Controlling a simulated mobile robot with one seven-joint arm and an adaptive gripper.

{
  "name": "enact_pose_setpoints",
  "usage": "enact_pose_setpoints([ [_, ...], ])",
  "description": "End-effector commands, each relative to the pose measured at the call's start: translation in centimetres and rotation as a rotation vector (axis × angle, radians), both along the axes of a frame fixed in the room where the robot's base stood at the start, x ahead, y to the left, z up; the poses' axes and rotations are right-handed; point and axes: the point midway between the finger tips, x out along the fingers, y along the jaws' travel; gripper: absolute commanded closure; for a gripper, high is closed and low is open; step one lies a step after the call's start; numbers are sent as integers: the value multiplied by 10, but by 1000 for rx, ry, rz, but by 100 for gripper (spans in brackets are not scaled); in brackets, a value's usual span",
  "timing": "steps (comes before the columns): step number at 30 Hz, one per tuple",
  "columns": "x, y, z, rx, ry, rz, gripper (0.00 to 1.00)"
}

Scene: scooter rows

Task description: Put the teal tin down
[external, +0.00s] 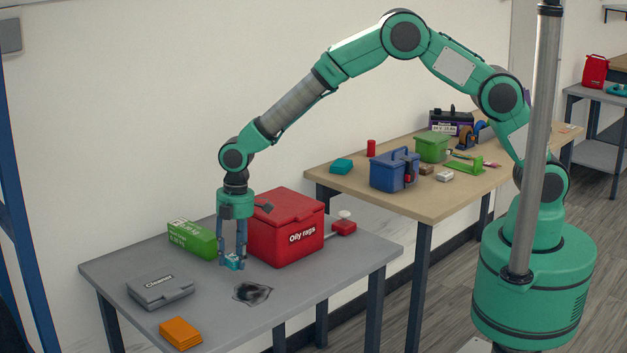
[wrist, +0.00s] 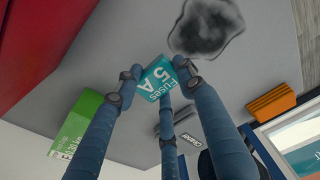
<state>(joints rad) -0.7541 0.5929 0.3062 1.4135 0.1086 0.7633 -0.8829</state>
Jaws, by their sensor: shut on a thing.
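The teal tin (external: 234,262) is a small box low at the fingertips of my gripper (external: 234,258), over the grey table in the external view. In the wrist view the tin (wrist: 158,78) shows a label reading "Fuses 5 A". The blue fingers of my gripper (wrist: 160,82) close around it from both sides, and a third finger reaches it from below in the picture. I cannot tell whether the tin's underside touches the table.
Bare tabletop lies between the case and the cloth.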

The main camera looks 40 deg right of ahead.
Motion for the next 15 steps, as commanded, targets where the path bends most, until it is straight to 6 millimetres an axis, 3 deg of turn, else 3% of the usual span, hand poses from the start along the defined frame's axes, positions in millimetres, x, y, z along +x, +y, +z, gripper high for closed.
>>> enact_pose_setpoints([
  [5, 0, 0, -2, 0, 0, 0, 87],
  [15, 0, 0, -34, -1, 1, 0, 87],
])
